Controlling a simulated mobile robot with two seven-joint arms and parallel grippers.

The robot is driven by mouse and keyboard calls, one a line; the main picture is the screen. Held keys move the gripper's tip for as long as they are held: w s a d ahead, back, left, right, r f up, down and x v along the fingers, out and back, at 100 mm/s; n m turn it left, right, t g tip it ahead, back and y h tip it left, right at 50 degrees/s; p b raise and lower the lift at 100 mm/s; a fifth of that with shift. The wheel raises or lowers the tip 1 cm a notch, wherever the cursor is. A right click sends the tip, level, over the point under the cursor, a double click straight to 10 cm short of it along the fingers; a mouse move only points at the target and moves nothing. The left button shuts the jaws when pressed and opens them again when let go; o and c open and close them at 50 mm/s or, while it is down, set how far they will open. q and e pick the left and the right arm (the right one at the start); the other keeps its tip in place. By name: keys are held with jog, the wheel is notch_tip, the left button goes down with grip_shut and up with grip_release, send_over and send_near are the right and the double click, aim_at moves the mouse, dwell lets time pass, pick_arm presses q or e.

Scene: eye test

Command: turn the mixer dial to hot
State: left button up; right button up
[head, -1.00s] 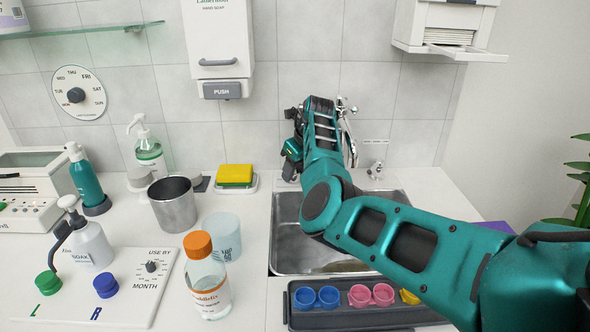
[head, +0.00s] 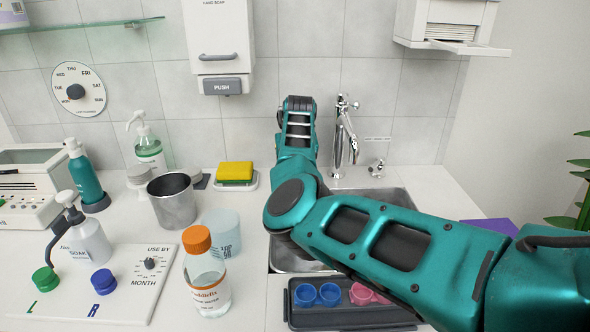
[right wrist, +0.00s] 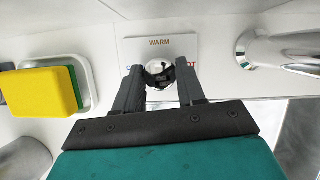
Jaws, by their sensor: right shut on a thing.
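The mixer dial (right wrist: 155,68) is a small round chrome knob in the right wrist view, in front of a white label plate (right wrist: 158,42). The plate reads WARM at the top. Blue lettering on the left and red lettering ending in OT on the right are partly covered by my fingers. My right gripper (right wrist: 160,83) is shut on the dial, one dark finger on each side. Which way the dial points is unclear. In the head view, my right arm (head: 385,240) hides the dial and the gripper. My left gripper is not in view.
A chrome faucet (head: 343,140) stands right of the dial, and a small chrome tap (head: 376,167) is further right. A yellow sponge (head: 235,171) lies on a dish to the left. The sink (head: 400,197) is below my arm. A metal cup (head: 173,203) stands left.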

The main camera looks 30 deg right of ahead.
jog(key=shift+a+m+g+h+b, duration=0.15)
jog(key=shift+m+g+h+b, duration=0.2)
jog(key=shift+m, duration=0.85)
jog(key=o, duration=1)
jog(key=shift+o, duration=0.2)
jog(key=v, duration=1.2)
jog(key=shift+r, duration=0.4)
jog(key=shift+s+a+f, duration=0.1)
jog(key=shift+a, duration=0.05)
